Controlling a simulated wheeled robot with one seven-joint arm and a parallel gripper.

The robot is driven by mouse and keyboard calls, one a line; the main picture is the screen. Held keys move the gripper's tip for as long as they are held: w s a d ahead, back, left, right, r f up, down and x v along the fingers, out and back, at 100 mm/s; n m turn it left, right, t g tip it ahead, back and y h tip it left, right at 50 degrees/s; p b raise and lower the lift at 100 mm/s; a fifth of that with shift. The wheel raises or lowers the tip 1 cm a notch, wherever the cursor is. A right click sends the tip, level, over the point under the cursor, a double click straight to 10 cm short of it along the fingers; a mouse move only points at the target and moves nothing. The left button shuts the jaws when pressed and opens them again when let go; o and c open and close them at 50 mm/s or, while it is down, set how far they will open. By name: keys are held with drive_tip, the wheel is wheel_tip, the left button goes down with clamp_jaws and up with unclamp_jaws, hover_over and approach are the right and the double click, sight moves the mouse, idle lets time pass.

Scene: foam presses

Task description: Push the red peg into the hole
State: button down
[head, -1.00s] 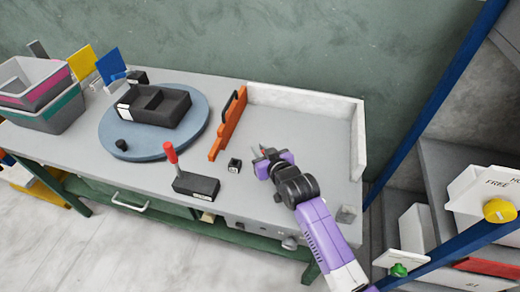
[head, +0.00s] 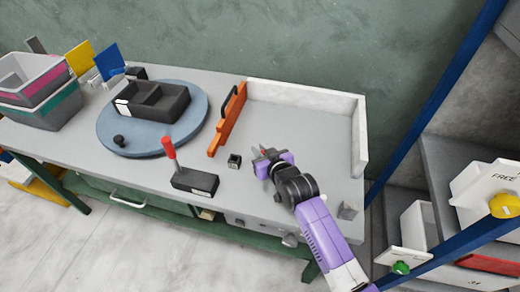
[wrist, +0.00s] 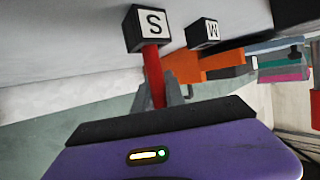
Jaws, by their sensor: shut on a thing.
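My gripper (head: 264,155) is over the right part of the grey table, near the white corner wall. In the wrist view its fingers are shut on a slim red peg (wrist: 154,76). A black cube with a white face marked S (wrist: 148,27) is at the peg's far end; I cannot tell whether they are joined. A second black cube with a letter on a white face (wrist: 204,31) is farther off. In the head view a small black cube (head: 234,161) sits on the table just left of my gripper. I cannot make out the hole.
An orange fence (head: 228,118) stands behind the small cube. A black block (head: 196,181) with a red-topped lever (head: 169,148) is at the front edge. A blue round plate (head: 195,127) bears a black tray (head: 180,102). White walls (head: 305,93) close the back right.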

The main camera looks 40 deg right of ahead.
drive_tip(key=shift+f+b, duration=0.65)
drive_tip(key=shift+f, duration=0.25)
drive_tip(key=c, duration=1.3)
unclamp_jaws()
drive_tip(key=shift+s, duration=0.1)
drive_tip(key=v, duration=0.7)
drive_tip(key=shift+s+a, duration=0.1)
drive_tip(key=shift+s+r, duration=0.15)
drive_tip(key=shift+r, duration=0.05)
